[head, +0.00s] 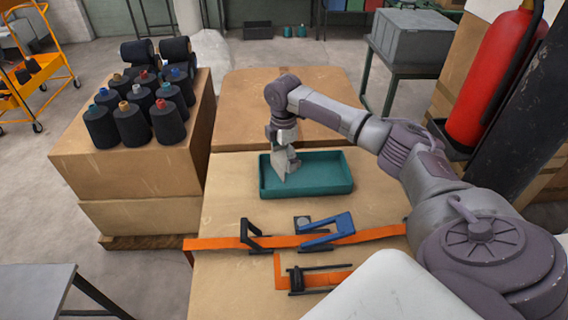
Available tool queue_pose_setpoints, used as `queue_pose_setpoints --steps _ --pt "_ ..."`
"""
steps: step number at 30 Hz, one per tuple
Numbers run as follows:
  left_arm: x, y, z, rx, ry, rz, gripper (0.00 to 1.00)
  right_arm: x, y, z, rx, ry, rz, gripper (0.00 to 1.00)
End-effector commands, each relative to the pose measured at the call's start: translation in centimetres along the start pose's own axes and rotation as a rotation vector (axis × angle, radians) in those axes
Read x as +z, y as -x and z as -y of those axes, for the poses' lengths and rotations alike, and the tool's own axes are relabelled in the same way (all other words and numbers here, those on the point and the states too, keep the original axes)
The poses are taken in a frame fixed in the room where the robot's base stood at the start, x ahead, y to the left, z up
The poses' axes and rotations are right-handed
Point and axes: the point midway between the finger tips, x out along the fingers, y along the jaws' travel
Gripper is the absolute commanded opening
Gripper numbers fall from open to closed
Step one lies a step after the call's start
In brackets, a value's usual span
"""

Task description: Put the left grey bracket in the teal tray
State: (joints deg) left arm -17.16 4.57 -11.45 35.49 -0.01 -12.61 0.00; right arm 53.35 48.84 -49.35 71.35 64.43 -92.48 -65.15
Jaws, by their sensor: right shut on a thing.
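My right gripper (284,144) reaches in from the right and points down over the left part of the teal tray (330,188). It is shut on a light grey bracket (281,168), whose lower end is at or inside the tray. I cannot tell whether the bracket touches the tray floor. The fingers are small and partly merge with the bracket in this view. The rest of the tray looks empty. My left gripper is not in view.
Orange straps (218,243) with black pieces and a blue part (334,231) lie on the near table. Dark spools (131,123) stand on boxes to the left. A red extinguisher (490,80) is at the right. A grey bin (415,40) stands behind.

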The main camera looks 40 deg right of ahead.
Motion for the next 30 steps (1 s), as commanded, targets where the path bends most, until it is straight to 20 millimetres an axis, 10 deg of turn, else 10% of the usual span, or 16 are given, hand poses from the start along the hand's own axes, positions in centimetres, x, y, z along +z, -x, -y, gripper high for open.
queue_pose_setpoints --steps 18,19,30 --pt "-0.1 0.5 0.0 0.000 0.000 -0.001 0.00 0.0 -3.5 0.1 -0.002 0.000 0.000 0.57" --pt "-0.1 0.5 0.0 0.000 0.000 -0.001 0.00 0.0 -3.5 0.1 -0.002 0.000 0.001 0.97" --pt "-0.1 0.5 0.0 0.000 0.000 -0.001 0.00 0.1 -3.4 0.1 -0.002 0.000 0.001 1.00"
